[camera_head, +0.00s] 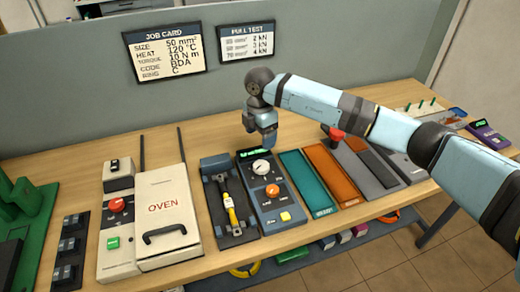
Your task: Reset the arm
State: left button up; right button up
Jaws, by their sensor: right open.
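My right arm (335,105) comes in from the right, light blue with dark joints, and reaches across above the workbench. Its gripper (262,138) points down over the back of the bench, above and behind a blue-grey panel with a round dial (260,168). The gripper is open, and I see nothing held in it. The gap between its fingers is small in this view. My left gripper is not in view.
On the bench (150,137) stand a white oven (162,200), a fixture holding a yellow tool (229,207), teal (305,180) and orange (331,172) trays and a red knob (336,134). A grey partition (70,85) with two signs rises behind. Bare wood shows along the back.

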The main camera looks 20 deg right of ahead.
jog(key=shift+r, duration=0.85)
jog(key=shift+f, duration=0.1)
